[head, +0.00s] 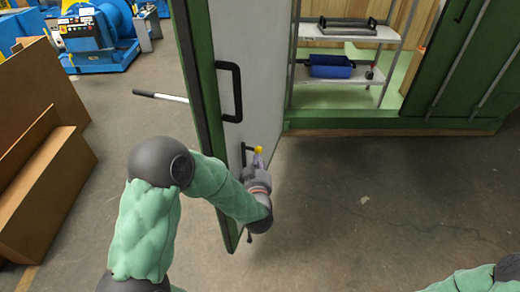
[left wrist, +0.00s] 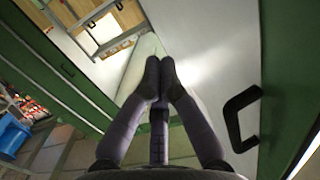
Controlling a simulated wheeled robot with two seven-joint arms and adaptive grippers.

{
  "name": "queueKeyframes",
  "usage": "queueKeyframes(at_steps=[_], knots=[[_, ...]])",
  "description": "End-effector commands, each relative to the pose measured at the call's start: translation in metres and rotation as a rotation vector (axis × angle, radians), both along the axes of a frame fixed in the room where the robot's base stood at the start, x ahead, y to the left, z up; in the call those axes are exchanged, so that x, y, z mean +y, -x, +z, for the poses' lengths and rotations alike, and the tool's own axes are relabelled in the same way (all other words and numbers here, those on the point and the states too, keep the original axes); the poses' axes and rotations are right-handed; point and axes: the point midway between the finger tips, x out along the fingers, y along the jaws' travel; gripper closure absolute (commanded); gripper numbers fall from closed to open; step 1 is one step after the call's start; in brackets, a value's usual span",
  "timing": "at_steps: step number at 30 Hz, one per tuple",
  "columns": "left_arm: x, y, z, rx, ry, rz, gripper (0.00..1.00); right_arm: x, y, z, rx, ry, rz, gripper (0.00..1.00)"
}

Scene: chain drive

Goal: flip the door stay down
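The right gripper is out of view.
A black inner handle (left wrist: 240,118) is right of my left fingers. The green cabinet (head: 460,75) has a shelf rack (head: 350,33) with a blue item (head: 331,67). Brown boxes (head: 40,150) stand left, a blue machine (head: 95,35) behind. The floor at right is clear.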

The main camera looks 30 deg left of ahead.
Motion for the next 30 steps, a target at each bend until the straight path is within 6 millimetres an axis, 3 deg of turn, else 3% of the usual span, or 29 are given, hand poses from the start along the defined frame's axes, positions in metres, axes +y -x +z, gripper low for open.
queueKeyframes(at_steps=[8,21,24,30], knots=[[0.012,-0.019,-0.003,0.0,0.001,0.002,1.0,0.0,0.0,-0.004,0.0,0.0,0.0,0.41],[0.054,-0.087,-0.011,0.0,0.0,0.001,1.0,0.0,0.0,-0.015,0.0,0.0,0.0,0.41],[0.053,-0.088,-0.029,0.006,0.002,-0.001,1.0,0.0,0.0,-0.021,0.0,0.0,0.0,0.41],[0.055,-0.09,-0.045,0.001,0.0,0.0,1.0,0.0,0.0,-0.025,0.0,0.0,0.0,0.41]])
